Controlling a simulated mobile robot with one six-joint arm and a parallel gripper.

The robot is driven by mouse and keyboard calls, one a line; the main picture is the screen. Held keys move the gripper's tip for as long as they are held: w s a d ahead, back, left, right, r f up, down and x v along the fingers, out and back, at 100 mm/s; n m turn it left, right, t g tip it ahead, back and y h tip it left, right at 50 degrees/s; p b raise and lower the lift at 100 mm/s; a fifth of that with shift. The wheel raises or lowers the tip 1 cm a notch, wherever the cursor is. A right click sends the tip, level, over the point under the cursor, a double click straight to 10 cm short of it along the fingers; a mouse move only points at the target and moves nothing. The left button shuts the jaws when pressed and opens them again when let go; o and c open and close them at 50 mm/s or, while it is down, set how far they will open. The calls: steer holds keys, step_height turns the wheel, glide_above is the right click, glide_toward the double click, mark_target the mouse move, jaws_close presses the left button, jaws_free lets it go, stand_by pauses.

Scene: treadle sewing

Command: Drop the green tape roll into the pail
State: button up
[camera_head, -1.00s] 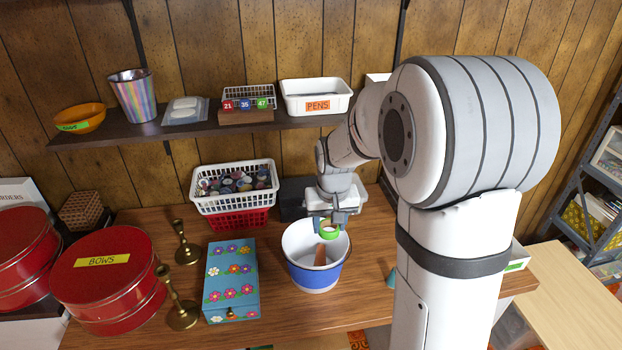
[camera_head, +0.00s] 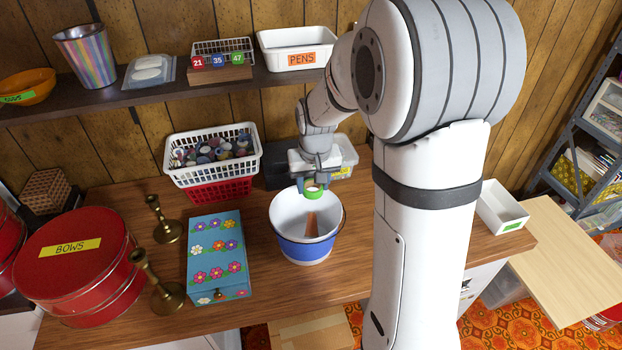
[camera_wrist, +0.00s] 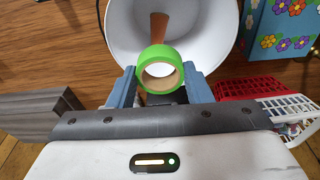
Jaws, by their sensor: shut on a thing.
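The green tape roll (camera_head: 313,193) is held between the fingers of my gripper (camera_head: 313,187), which is shut on it. In the wrist view the roll (camera_wrist: 160,72) shows its open core facing the camera, with a blue-grey finger on each side. The pail (camera_head: 304,249), white inside with a blue band, stands on the wooden table. The roll is at the pail's far rim in the head view, above or just over the opening; the exact height is hard to tell. In the wrist view the pail's white inside (camera_wrist: 205,35) lies beyond the roll. A brown wedge-like thing (camera_head: 312,223) shows inside the pail.
A blue flowered box (camera_head: 217,262), brass candlesticks (camera_head: 165,289) and a red tin (camera_head: 78,258) stand left of the pail. A white basket (camera_head: 213,160) on a red one stands behind left. A shelf (camera_head: 140,95) runs above.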

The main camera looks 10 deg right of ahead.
mark_target(314, 190)
steer(key=shift+f, duration=0.5)
steer(key=shift+r, duration=0.1)
steer(key=o, duration=1)
steer(key=r, duration=0.5)
steer(key=s+r, duration=0.1)
steer(key=r, duration=0.1)
steer(key=shift+s+r, duration=0.1)
steer(key=shift+r, duration=0.25)
steer(key=shift+n+t, duration=0.3)
steer(key=shift+t, duration=0.2)
steer(key=s, duration=1.3)
steer(key=s+r, duration=0.1)
steer(key=s, duration=0.6)
steer(key=shift+a+r, duration=0.1)
steer(key=shift+a, duration=0.05)
